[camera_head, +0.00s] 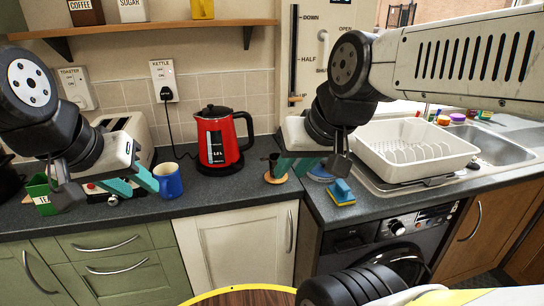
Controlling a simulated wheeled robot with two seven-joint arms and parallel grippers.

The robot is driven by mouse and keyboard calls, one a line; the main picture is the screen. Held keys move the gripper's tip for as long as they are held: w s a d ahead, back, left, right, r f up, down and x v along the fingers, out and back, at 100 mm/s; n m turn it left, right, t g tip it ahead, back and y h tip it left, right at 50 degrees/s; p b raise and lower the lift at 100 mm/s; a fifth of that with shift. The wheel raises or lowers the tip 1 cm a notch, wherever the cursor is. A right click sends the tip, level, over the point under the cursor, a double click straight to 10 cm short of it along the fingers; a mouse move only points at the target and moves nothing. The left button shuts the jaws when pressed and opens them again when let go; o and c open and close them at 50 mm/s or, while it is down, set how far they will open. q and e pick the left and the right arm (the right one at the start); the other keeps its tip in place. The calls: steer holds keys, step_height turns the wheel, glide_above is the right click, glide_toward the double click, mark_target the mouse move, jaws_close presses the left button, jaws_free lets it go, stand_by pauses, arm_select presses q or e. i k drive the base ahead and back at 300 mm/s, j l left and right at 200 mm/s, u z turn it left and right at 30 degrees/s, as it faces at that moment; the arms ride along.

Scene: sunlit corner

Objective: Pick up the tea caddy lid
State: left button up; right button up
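A green tea caddy (40,186) with a white label stands on the counter at the far left, partly hidden by my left arm. I cannot clearly make out its lid. A round wooden disc (276,178) with a small dark upright part lies right of the kettle; I cannot tell whether it is the lid. My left gripper (138,186) hangs over the counter, right of the caddy, its teal fingers apart and nothing seen between them. My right gripper (294,167) is close beside the wooden disc, its teal fingers apart and overlapping the disc's surroundings in view.
A blue mug (168,181), a red kettle (222,140) and a cream toaster (136,126) stand on the counter. A blue and yellow sponge (341,193), a white dish rack (417,150) and a sink (493,145) are at right. A round yellow-rimmed table (240,290) is in front.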

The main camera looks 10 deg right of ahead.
mark_target(39, 189)
steer(key=u, duration=1.3)
steer(key=i+j+z, duration=0.2)
steer(key=j, duration=0.25)
steer(key=i+j+z, duration=0.15)
steer(key=j, duration=0.3)
steer(key=j+z, duration=0.2)
steer(key=j, duration=0.25)
steer(key=i+j+z, duration=0.2)
steer(key=j, duration=0.3)
steer(key=k, duration=0.1)
